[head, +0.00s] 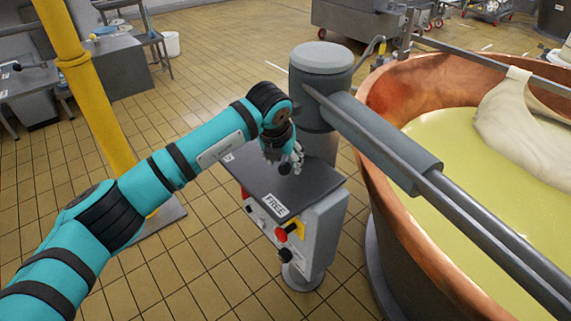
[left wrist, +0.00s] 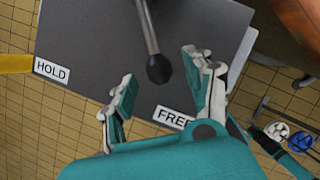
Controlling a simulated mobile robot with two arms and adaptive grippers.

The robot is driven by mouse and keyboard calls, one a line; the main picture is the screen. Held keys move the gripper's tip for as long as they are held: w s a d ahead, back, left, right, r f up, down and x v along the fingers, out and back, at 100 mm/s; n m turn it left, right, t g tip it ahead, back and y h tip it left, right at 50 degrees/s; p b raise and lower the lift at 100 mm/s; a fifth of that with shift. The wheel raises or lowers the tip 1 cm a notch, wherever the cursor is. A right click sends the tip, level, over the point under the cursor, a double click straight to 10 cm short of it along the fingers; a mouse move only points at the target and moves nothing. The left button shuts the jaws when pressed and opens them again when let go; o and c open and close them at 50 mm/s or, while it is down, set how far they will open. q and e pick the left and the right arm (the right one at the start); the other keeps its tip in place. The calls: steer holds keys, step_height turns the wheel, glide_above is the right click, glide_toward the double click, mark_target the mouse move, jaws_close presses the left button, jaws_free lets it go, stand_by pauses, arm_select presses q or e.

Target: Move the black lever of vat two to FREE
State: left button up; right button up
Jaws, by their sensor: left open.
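The black lever shows in the left wrist view as a grey rod ending in a black ball knob (left wrist: 158,69), above a dark grey control plate (left wrist: 85,40). A HOLD label (left wrist: 52,70) is at the plate's left edge and a FREE label (left wrist: 173,117) at its lower edge. The knob appears nearer FREE in that picture. My left gripper (left wrist: 160,78) is open, one finger on each side of the knob, with gaps visible. In the head view my left gripper (head: 283,152) is over the plate, the knob (head: 285,168) just below it. My right gripper is not in view.
The copper vat (head: 400,215) with yellow liquid stands at the right. A grey column (head: 320,85) carries a thick bar (head: 385,140) across it. Red and black knobs (head: 281,234) sit on the box front. A yellow post (head: 90,90) is at left; tiled floor lies between.

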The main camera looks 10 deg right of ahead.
arm_select(q)
steer(key=v, duration=0.9)
